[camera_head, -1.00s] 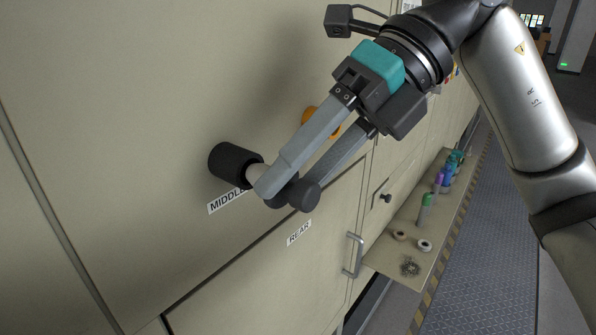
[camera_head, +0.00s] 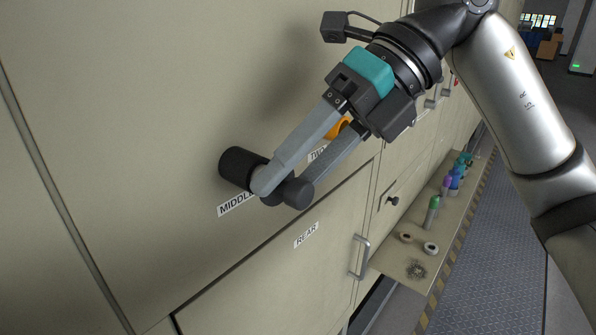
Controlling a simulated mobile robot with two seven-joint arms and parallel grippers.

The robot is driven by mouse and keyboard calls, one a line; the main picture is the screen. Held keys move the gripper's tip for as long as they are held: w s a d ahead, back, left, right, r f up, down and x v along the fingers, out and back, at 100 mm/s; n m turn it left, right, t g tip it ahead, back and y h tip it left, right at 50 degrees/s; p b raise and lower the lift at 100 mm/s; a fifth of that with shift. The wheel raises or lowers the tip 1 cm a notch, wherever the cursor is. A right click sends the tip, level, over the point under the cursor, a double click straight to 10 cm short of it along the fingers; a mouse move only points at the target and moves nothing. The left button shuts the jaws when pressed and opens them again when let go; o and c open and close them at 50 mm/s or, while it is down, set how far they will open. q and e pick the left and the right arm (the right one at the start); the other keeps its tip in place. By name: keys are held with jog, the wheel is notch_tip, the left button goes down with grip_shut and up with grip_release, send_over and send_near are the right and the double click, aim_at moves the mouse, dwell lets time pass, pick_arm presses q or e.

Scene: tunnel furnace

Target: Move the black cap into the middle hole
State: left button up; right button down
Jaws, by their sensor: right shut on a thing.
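My right gripper (camera_head: 284,187) is shut at the panel, its two grey fingers around a dark round piece (camera_head: 299,193) that I take for the black cap. The cap's inner end is hidden by the near finger. A thick black cylinder (camera_head: 236,163) stands out from the panel just above the MIDDLE label (camera_head: 234,204), which marks the middle hole. The hole itself is hidden. I cannot tell how far the cap is in. My left gripper is not in view.
An orange round part (camera_head: 338,128) sits on the panel behind my right gripper. A REAR label (camera_head: 306,235) is lower down. A door handle (camera_head: 359,256) sticks out at the right. A narrow shelf (camera_head: 393,263) holds several coloured bottles and two rings.

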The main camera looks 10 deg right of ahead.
jog(key=shift+w+a, duration=0.4)
jog(key=shift+w, duration=0.05)
dwell(0.6)
jog(key=shift+w+a+p, duration=0.15)
jog(key=shift+w+p, duration=0.1)
jog(key=shift+p, duration=0.1)
jog(key=shift+c, duration=0.8)
grip_release()
jog(key=p+v, duration=0.3)
jog(key=v, duration=0.4)
jog(key=shift+p, duration=0.3)
